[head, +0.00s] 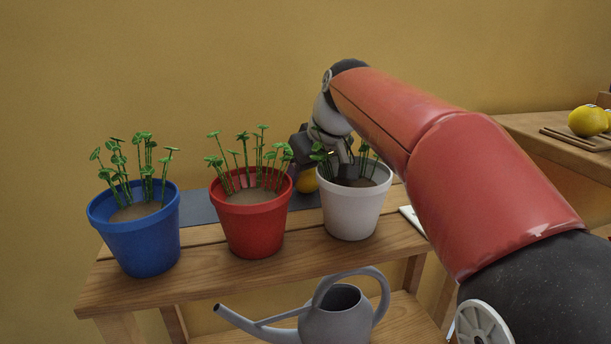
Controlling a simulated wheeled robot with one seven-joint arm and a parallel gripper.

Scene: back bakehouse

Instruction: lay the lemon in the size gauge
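A round yellow-orange fruit (307,181), which may be the lemon, shows in the gap between the red and white pots, partly hidden by them. A yellow fruit (587,120) lies on the side table at the far right. My gripper (317,160) reaches down behind the white pot, close to the fruit in the gap. Its fingertips are hidden by the pot and seedlings, so I cannot tell whether it is open or touches the fruit. I cannot make out the size gauge for certain.
Blue (140,240), red (250,225) and white (352,212) seedling pots line the front of the wooden bench (205,270). A dark mat (197,208) lies behind them. A grey watering can (335,322) stands on the shelf below. A wooden rack (575,138) sits on the right table.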

